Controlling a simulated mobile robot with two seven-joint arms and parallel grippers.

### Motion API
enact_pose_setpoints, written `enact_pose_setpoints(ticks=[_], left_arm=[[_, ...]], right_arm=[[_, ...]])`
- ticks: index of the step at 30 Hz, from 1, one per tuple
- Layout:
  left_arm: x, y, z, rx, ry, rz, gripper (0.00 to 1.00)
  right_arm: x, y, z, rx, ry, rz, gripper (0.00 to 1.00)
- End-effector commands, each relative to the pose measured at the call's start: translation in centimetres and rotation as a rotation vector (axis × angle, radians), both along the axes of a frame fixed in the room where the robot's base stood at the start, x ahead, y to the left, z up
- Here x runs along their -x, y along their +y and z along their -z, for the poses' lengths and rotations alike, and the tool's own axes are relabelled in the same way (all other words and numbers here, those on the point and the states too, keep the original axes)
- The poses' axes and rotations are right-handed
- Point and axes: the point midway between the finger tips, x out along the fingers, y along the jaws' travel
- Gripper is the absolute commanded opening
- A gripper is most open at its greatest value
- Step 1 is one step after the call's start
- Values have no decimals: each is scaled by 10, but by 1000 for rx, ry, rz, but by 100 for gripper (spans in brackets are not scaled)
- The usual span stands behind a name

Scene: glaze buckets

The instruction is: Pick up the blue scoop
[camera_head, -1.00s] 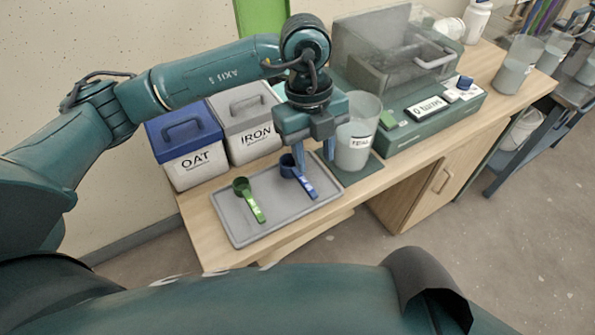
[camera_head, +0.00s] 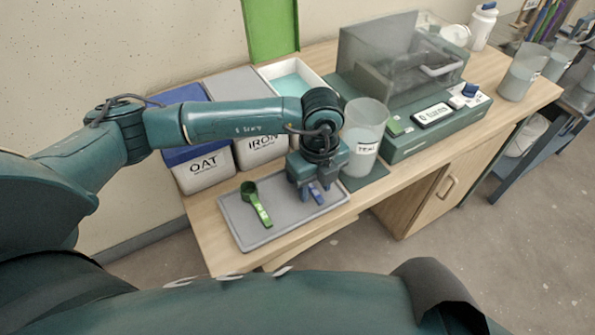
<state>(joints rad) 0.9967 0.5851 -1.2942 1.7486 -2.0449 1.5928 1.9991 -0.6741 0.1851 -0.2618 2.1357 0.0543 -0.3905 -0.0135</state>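The blue scoop (camera_head: 317,195) lies on the grey tray (camera_head: 263,234). Only part of its handle shows; my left gripper hides the rest. My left gripper (camera_head: 312,194) points down low over the tray, right at the scoop, with its fingertips close around the handle. Whether the fingers are closed on it I cannot tell. A green scoop (camera_head: 257,204) lies on the tray to the left, apart from the gripper. My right gripper is out of view.
A clear tub (camera_head: 363,140) stands just right of my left gripper. The OAT bin (camera_head: 204,172) and IRON bin (camera_head: 262,152) stand behind the tray. A scale (camera_head: 436,122) with a clear cover is farther right. The tray's front is clear.

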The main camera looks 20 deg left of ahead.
Motion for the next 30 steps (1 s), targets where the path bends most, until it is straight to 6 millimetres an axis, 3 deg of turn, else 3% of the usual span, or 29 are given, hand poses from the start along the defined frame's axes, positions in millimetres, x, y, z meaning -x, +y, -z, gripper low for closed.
enact_pose_setpoints(ticks=[6,13,27,30], left_arm=[[1,-1,23,0,1,-2,40],[0,-1,24,0,0,-1,40],[0,-1,24,0,0,-1,2],[0,-1,24,0,0,-1,0]], right_arm=[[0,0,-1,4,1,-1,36],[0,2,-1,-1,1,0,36],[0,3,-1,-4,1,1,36],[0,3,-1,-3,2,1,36]])
